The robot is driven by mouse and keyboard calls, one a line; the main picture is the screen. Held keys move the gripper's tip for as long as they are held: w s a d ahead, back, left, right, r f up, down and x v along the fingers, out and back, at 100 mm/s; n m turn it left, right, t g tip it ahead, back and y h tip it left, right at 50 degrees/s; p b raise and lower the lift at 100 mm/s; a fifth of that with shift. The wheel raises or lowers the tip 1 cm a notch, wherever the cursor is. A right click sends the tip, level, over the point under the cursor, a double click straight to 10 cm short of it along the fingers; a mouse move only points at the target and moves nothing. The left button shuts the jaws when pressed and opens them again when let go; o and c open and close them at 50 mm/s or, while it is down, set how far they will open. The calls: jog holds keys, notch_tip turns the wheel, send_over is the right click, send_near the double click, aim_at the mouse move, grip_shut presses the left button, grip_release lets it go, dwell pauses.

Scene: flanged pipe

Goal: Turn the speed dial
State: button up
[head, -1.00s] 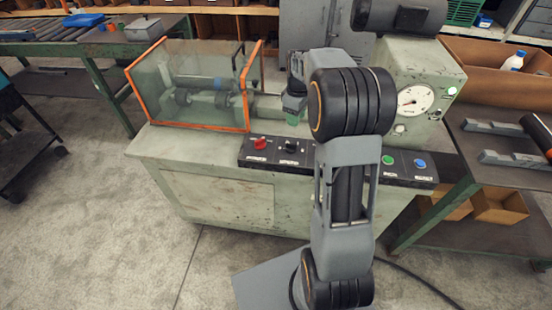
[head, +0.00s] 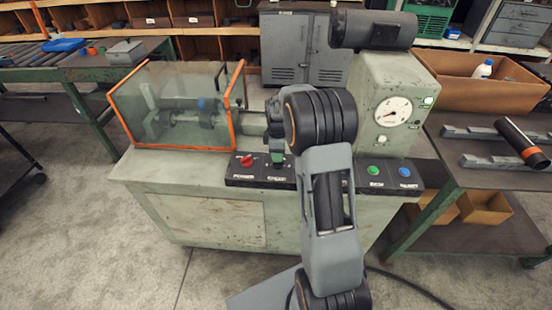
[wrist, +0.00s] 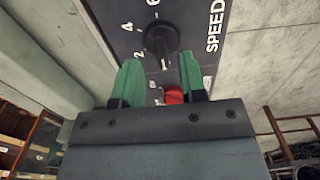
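The speed dial (wrist: 158,40) is a round black knob with a pointer on a dark plate marked SPEED, with numbers around it, in the wrist view. My gripper (wrist: 158,66) is open. Its two green fingers are apart and empty, with the dial lying just beyond and between their tips. I see no contact with it. In the head view my gripper (head: 276,152) hangs over the control panel (head: 232,180) and hides most of the dial. The dial's exact setting is hard to read.
A red knob (head: 247,160) sits left of the dial. Green (head: 373,169) and blue (head: 405,172) buttons are to the right on the panel. A glass guard with orange edges (head: 236,110) stands behind left, and a gauge housing (head: 394,112) behind right.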

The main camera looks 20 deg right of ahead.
jog(key=shift+f, duration=1.4)
jog(key=shift+c, duration=0.2)
grip_shut()
